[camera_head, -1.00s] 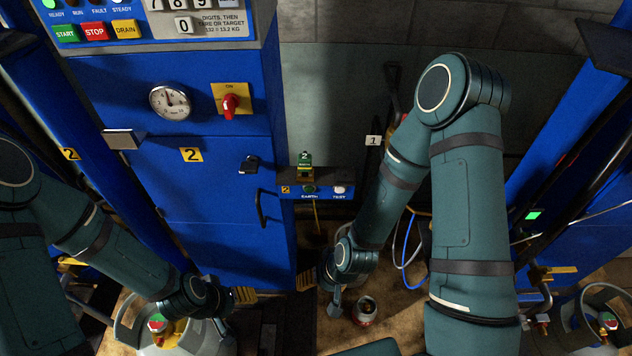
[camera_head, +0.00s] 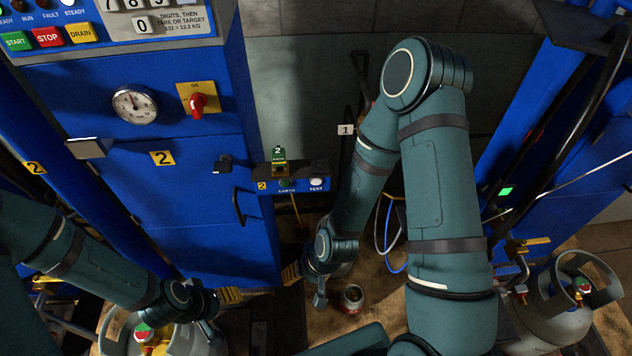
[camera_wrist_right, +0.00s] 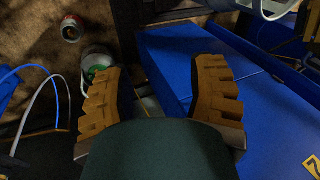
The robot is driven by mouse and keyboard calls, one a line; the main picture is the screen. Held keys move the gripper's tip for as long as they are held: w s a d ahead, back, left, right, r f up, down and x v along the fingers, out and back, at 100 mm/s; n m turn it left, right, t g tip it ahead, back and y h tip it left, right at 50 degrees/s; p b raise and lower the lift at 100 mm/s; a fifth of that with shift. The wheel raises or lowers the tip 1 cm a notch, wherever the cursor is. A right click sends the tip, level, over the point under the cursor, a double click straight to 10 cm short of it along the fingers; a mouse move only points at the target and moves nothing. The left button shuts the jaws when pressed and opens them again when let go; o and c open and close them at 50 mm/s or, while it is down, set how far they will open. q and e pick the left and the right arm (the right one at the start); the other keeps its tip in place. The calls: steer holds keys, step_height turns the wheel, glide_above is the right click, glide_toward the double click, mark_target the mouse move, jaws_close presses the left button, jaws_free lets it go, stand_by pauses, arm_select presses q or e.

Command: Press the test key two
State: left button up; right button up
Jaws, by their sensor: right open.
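The TEST key (camera_head: 316,182) is a white round button on a small blue box (camera_head: 292,187) marked 2, beside the tall blue cabinet. A dark green EARTH button (camera_head: 286,183) is left of it, and a green piece marked 2 (camera_head: 279,158) stands on the box. My right gripper (camera_head: 290,273) is below the box in the head view, apart from it and partly hidden by its wrist. In the right wrist view the right gripper (camera_wrist_right: 158,85) is open and empty, its brown ribbed fingers wide apart. My left gripper (camera_head: 230,295) points right, lower left; its opening is unclear.
The blue cabinet (camera_head: 185,235) carries a gauge (camera_head: 135,105), a red switch (camera_head: 198,103) and a handle (camera_head: 237,207). A small can (camera_head: 351,297) stands on the floor near my right wrist. Blue and white hoses (camera_head: 384,235) hang behind my right arm. A gas cylinder (camera_head: 550,315) stands at right.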

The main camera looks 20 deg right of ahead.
jaws_close()
stand_by(1.1)
